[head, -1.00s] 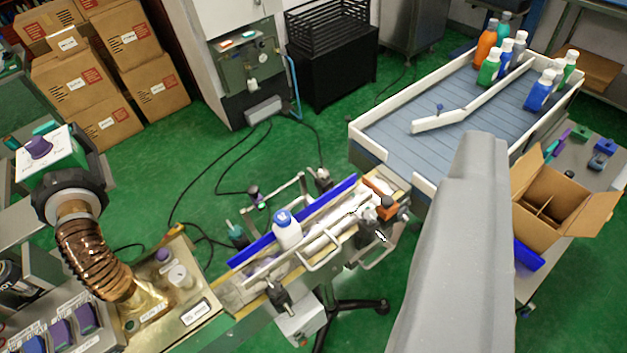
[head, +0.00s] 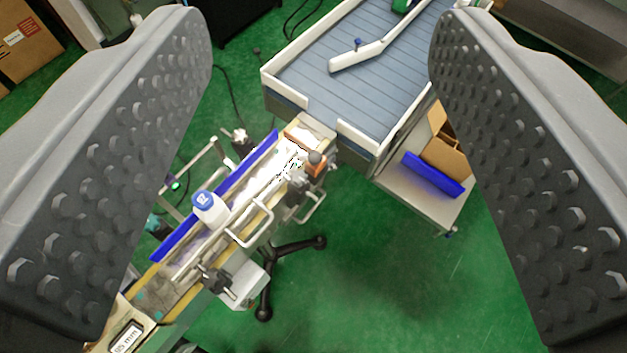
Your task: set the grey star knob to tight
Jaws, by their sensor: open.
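My gripper (head: 322,28) is open and empty, its two studded grey fingers wide apart at the left and right of the view. Between them, below and beyond, lies the narrow conveyor with star-shaped knobs. A dark grey knob (head: 214,281) sits on its near side, low in the view. Another dark knob (head: 299,188) sits by the orange block near its far end, and a pale one (head: 241,138) is behind the blue rail. I cannot tell for certain which is the grey star knob, nor read any setting. No finger touches a knob.
A white bottle with a blue cap (head: 208,206) stands on the narrow conveyor beside the blue rail (head: 252,165). A wide grey-blue conveyor (head: 350,100) lies beyond. A cardboard box (head: 446,150) and blue tray (head: 432,174) are at right. Green floor is clear at lower right.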

